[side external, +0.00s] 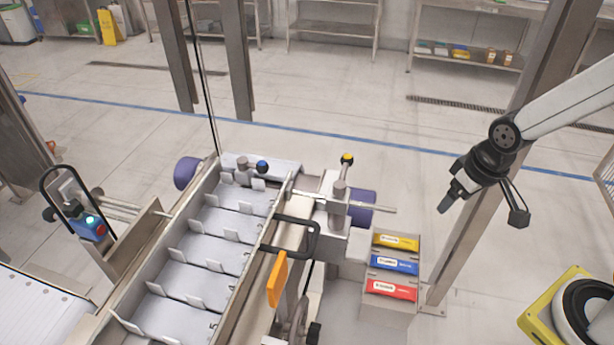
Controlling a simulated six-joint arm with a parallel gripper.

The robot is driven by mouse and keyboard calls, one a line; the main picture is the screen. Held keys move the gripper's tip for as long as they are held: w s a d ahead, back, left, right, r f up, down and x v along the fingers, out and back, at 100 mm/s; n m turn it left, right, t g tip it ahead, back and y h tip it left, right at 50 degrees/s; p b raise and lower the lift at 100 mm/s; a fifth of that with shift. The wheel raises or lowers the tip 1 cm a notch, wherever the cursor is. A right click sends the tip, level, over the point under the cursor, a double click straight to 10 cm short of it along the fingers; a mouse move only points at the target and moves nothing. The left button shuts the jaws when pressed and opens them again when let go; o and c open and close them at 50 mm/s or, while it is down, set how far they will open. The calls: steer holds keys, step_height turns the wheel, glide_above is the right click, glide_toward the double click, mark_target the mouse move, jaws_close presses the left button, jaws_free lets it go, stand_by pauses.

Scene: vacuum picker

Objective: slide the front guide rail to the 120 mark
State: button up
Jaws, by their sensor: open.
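A long metal rail (268,262) runs along the right side of the flighted conveyor (190,283); I take it to be the front guide rail. A black loop handle (314,240) sticks out on its right side. Near its far end, a clamp post with a yellow and black knob (347,159) stands by a horizontal rod (376,208). No scale or 120 mark can be read from here. My gripper (446,204) is open and empty, in the air to the right of the rod and apart from it.
An orange tab (277,279) hangs beside the rail. A blue knob (262,166) is at the conveyor's far end. A steel post (481,216) rises behind my gripper. A yellow-framed machine (545,308) is at lower right.

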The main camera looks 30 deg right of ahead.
steer(key=shift+w, duration=0.1)
steer(key=c, duration=1)
steer(key=shift+w+a, duration=0.1)
steer(key=shift+w, duration=0.05)
jaws_close()
steer(key=w+a+r+m+t+y, duration=0.1)
steer(key=w+a+r+m+t, duration=0.1)
steer(key=w+a+m+t, duration=0.35)
steer(key=w+a+r+m+g+y, duration=0.1)
steer(key=a+y, duration=0.4)
steer(key=a, duration=0.7)
steer(key=shift+w+a+r+m+y, duration=0.15)
steer(key=shift+w+a+m+y, duration=0.25)
steer(key=shift+m, duration=0.85)
